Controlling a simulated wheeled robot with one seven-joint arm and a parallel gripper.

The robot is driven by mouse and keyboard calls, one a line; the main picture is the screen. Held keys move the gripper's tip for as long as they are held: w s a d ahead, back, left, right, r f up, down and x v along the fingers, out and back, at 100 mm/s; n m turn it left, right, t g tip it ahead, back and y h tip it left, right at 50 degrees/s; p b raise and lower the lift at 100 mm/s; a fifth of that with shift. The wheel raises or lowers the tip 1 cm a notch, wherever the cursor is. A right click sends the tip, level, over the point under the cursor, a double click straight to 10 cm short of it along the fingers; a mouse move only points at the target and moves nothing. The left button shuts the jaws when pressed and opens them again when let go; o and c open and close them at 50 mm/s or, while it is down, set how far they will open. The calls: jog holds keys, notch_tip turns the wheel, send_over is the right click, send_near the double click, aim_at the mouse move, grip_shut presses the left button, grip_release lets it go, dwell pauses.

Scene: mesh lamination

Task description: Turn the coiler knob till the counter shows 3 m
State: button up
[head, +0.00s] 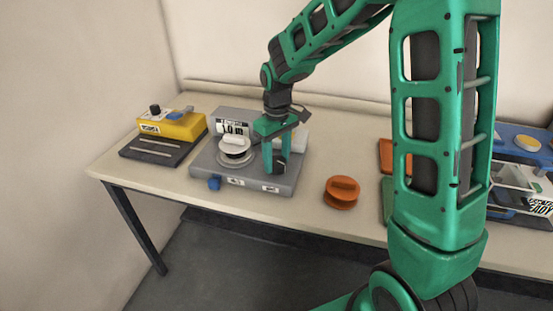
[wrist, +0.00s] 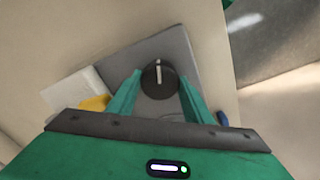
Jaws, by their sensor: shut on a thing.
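The grey coiler (head: 236,179) stands on the table, with a white spool (head: 235,148) on its left part. Its counter (head: 232,128) reads 1.0 m in the head view. My green gripper (head: 275,165) points down over the right part of the coiler. In the wrist view my gripper's fingers (wrist: 160,97) are on either side of the round black knob (wrist: 159,77), which has a white mark line. The gripper is shut on the knob. In the head view the knob is mostly hidden behind the fingers. A blue part (head: 214,183) shows at the coiler's front left.
A yellow and black device (head: 172,126) stands to the left of the coiler. An orange spool (head: 342,192) stands on the table to the right, with free table around it. More equipment (head: 520,180) is at the far right, partly hidden by my arm.

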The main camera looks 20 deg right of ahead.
aim_at(277, 161)
jog(key=m, duration=0.6)
jog(key=shift+m, duration=0.4)
dwell(0.3)
jog(key=o, duration=1.1)
jog(key=shift+c, duration=0.2)
notch_tip(277, 161, up, 11)
jog(key=shift+f, duration=0.15)
